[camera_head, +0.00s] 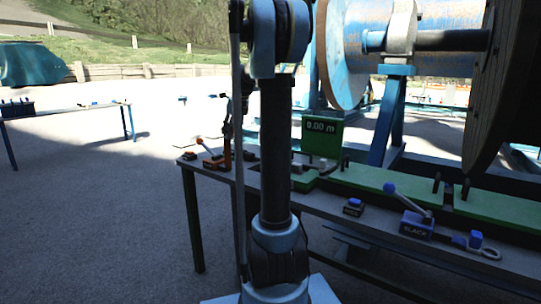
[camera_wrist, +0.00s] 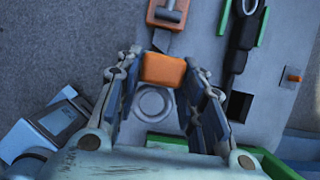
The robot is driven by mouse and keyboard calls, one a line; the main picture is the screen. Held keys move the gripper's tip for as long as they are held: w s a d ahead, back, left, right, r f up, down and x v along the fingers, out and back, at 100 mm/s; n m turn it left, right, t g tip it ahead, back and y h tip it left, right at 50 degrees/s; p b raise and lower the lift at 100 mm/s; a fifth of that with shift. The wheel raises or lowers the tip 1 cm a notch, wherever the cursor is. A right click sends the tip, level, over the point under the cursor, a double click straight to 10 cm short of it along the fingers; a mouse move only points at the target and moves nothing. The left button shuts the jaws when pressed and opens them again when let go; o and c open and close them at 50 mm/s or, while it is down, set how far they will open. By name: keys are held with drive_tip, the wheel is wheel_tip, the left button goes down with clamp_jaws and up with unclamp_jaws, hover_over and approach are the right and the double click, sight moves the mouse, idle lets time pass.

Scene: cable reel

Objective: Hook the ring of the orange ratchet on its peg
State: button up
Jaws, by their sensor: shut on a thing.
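In the wrist view the orange ratchet (camera_wrist: 167,12) lies at the top edge on the grey bench top. A short grey strap runs from it toward an orange block (camera_wrist: 163,69). My gripper (camera_wrist: 164,72) is shut on this block, with one finger on each side. A pale grey ring (camera_wrist: 140,101) shows just below the block, between the fingers. I cannot tell whether a peg stands inside the ring. In the head view the orange ratchet (camera_head: 215,161) sits at the bench's left end, and my arm hides part of that area.
A blue ratchet (camera_head: 416,224) marked SLACK lies farther right on the bench (camera_head: 352,224). A green display (camera_head: 322,138) reads 0.00 m. A large cable reel (camera_head: 338,55) stands behind. In the wrist view a black fitting (camera_wrist: 240,45) lies right of the orange block.

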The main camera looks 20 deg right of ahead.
drive_tip(key=shift+r, duration=0.55)
drive_tip(key=shift+w, duration=0.1)
drive_tip(key=w+d+n, duration=0.2)
drive_tip(key=w+d, duration=1)
drive_tip(key=w, duration=0.2)
drive_tip(key=w+d+n+g+y, duration=0.1)
drive_tip(key=w+d+n, duration=0.1)
drive_tip(key=w+d, duration=1.1)
drive_tip(key=shift+w, duration=1.3)
idle(1.0)
drive_tip(key=shift+d, duration=0.1)
wheel_tip(320, 180, down, 11)
idle(2.5)
